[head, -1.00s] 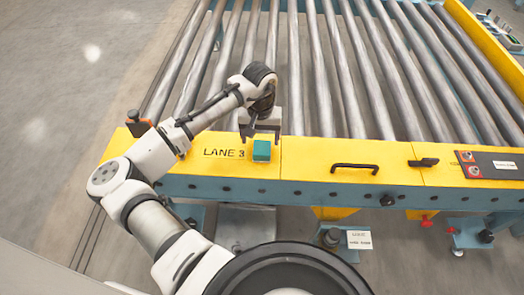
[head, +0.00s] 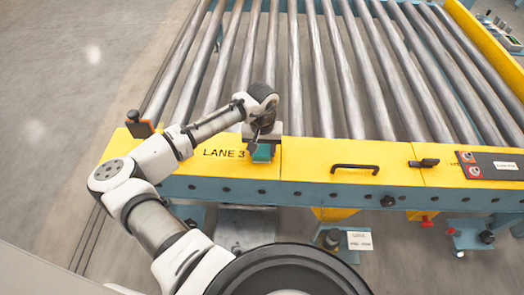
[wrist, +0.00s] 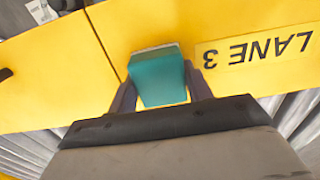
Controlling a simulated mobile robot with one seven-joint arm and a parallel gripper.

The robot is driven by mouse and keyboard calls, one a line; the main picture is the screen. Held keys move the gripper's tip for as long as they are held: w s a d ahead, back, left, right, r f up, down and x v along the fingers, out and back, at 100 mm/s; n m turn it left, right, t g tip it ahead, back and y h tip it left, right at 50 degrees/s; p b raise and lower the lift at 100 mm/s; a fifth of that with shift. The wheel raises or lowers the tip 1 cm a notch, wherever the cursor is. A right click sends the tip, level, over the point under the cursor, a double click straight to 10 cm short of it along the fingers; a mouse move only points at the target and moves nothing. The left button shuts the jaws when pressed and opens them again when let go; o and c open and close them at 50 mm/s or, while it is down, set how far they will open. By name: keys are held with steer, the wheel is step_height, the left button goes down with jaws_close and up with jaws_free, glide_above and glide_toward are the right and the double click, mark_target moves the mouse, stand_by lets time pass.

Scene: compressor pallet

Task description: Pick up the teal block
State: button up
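The teal block (head: 262,153) sits on the yellow front panel of the conveyor, just right of the "LANE 3" label. My gripper (head: 262,150) is down over it and hides part of it in the head view. In the wrist view the teal block (wrist: 158,78) lies between my two dark fingers, one on each side of its near part. The fingers of my gripper (wrist: 160,88) are apart. A narrow gap shows on the left side; on the right the finger is very close, and I cannot tell if it touches.
The yellow panel (head: 320,150) carries a black handle (head: 355,168) to the right and a black latch (head: 423,162) farther right. An orange-and-black fitting (head: 140,126) stands at the left end. Metal rollers (head: 320,70) lie behind the panel.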

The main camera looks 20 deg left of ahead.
mark_target(262, 148)
steer(key=c, duration=0.3)
steer(key=shift+r, duration=0.1)
step_height(262, 148, up, 20)
steer(key=shift+f+p, duration=0.1)
steer(key=shift+p, duration=0.7)
steer(key=o, duration=0.3)
steer(key=shift+c, duration=0.9)
